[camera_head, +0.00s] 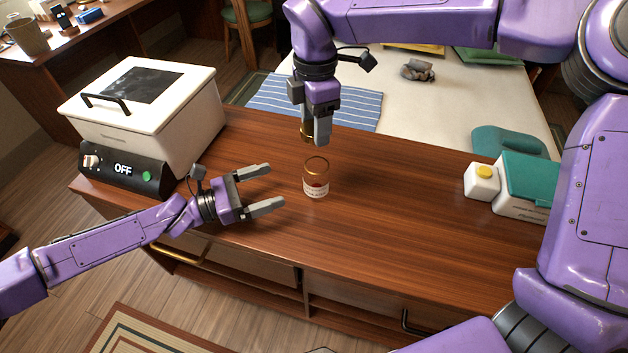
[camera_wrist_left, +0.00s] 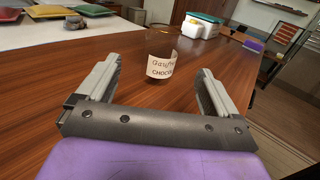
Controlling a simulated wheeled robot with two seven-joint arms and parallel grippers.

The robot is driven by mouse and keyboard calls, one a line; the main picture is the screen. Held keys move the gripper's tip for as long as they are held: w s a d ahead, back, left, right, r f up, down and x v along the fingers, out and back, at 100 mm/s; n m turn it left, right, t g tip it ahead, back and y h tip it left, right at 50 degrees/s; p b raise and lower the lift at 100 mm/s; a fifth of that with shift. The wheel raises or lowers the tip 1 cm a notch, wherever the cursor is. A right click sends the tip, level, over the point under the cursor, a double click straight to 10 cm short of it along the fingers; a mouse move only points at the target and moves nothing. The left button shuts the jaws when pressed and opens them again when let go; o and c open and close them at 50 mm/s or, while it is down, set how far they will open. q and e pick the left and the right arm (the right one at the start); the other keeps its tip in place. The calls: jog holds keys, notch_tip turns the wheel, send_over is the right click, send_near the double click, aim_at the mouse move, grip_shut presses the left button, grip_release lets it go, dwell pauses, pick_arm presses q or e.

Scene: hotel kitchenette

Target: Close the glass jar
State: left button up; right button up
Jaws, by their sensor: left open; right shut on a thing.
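My right gripper (camera_head: 312,125) points down behind and above the jar, shut on a gold lid (camera_head: 306,133) that is mostly hidden by the fingers. The lid is apart from the jar.
A white cooker (camera_head: 190,120) with a dark control panel reading OFF stands at the counter's left. The counter (camera_head: 400,215) around the jar is clear.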

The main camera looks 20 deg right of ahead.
aim_at(306, 175)
pick_arm(q)
jog(key=shift+s+d+r, duration=0.2)
jog(key=shift+s+d, duration=0.1)
jog(key=shift+d, duration=0.05)
pick_arm(e)
jog(key=shift+s+d+r, duration=0.2)
jog(key=shift+s+r, duration=0.05)
jog(key=shift+s, duration=0.15)
pick_arm(q)
jog(key=d, duration=0.4)
jog(key=w+d, duration=0.1)
jog(key=d, duration=0.6)
jog(key=shift+w+d+f, duration=0.1)
jog(key=shift+w+d, duration=0.05)
jog(key=shift+d, duration=0.2)
pick_arm(e)
jog(key=shift+w+f, duration=0.1)
jog(key=shift+w, duration=0.05)
pick_arm(q)
jog(key=c, duration=1.5)
pick_arm(e)
jog(key=shift+f, duration=2.5)
jog(key=shift+f, duration=0.9)
jog(key=shift+f, duration=0.55)
